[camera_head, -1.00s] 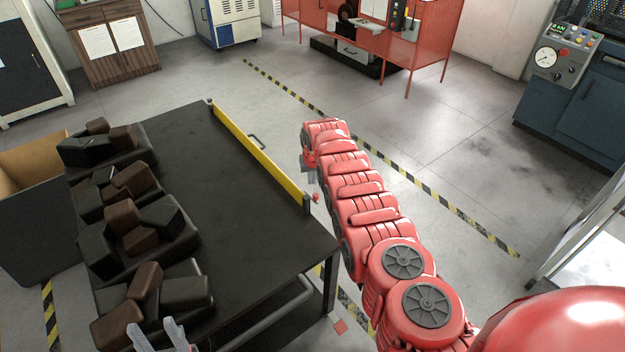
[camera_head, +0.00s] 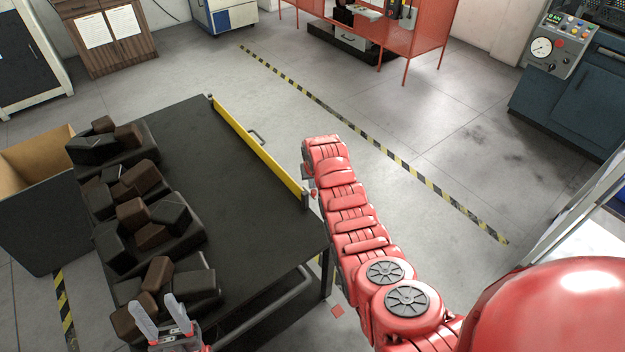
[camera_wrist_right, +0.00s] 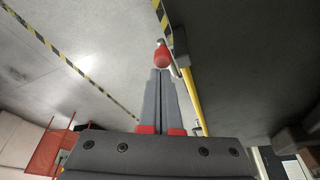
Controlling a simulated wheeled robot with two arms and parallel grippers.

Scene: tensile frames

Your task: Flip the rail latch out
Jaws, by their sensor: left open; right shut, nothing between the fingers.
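The yellow rail (camera_head: 258,148) runs along the right edge of the black table (camera_head: 215,190). A small red knob (camera_head: 313,194), apparently the latch's, shows by the rail's near end post. In the right wrist view the red knob (camera_wrist_right: 161,58) is straight ahead of my right gripper (camera_wrist_right: 160,73), at its fingertips; I cannot tell whether they touch. The right fingers are shut together and empty. In the head view my right gripper is mostly hidden by its red arm. My left gripper (camera_head: 160,309) is open and empty, at the table's near left corner.
Several black and brown blocks (camera_head: 150,210) lie in dark trays along the table's left side. An open cardboard-lined bin (camera_head: 35,160) stands left of the table. The floor right of the rail is clear, with a striped line (camera_head: 370,140).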

